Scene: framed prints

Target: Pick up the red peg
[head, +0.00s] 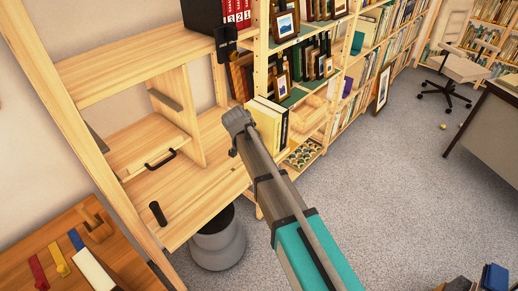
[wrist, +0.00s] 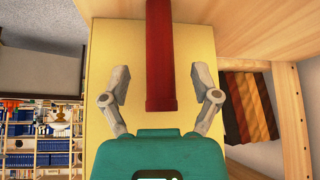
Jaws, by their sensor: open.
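In the wrist view a dark red peg (wrist: 161,45), a straight bar, runs from the top edge to the middle of the picture. Its near end lies between the two grey fingers of my gripper (wrist: 161,82). The fingers are spread, with a gap on each side of the peg, and neither touches it. A pale yellow surface (wrist: 103,45) shows behind the peg; I cannot tell if they touch. In the head view my gripper (head: 238,121) is by the wooden shelf, left of a yellow book (head: 266,124). I cannot make out the peg there.
A brown table (head: 50,240) at lower left holds several coloured strips. Bookshelves line the wall. Open carpet (head: 370,180) lies to the right.

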